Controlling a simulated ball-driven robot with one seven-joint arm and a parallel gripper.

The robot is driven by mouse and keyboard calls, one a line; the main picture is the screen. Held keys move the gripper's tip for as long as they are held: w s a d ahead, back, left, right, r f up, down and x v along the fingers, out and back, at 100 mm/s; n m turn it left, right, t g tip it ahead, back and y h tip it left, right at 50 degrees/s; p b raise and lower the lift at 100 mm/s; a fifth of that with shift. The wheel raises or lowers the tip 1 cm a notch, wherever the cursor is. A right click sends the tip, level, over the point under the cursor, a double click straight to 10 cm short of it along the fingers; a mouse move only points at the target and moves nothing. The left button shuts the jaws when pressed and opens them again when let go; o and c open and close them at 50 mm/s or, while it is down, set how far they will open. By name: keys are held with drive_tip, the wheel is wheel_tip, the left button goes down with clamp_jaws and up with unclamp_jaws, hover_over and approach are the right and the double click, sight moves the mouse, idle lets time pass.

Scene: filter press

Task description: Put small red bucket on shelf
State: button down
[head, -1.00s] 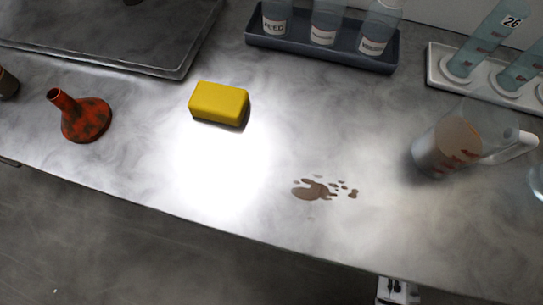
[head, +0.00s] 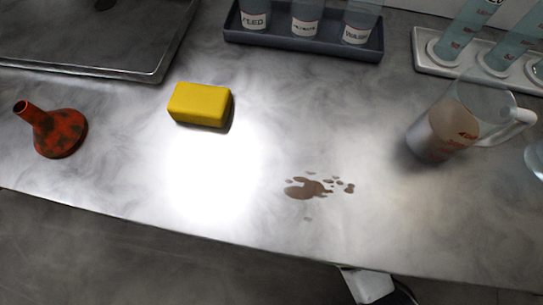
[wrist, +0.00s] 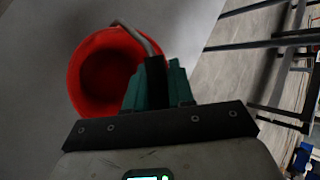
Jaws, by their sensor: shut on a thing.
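The small red bucket (wrist: 88,62) shows in the wrist view, its open mouth facing the camera and its inside dark. A grey handle curves from its rim to my gripper (wrist: 157,78). My gripper is shut on this handle, with the green and black fingers just right of the bucket. The head view does not show the bucket. I cannot make out a shelf for certain in either view.
The head view shows a grey worktop with a yellow sponge (head: 200,104), rusty red funnel (head: 55,131), brown spill (head: 306,188), measuring jug (head: 447,131) and bottle tray (head: 300,45). Dark metal framing (wrist: 262,43) stands right in the wrist view.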

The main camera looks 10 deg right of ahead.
drive_tip(key=shift+f+b, duration=0.65)
drive_tip(key=shift+f, duration=1.05)
drive_tip(key=c, duration=1)
unclamp_jaws()
drive_tip(key=shift+p+v, duration=1.25)
drive_tip(key=shift+v, duration=2.55)
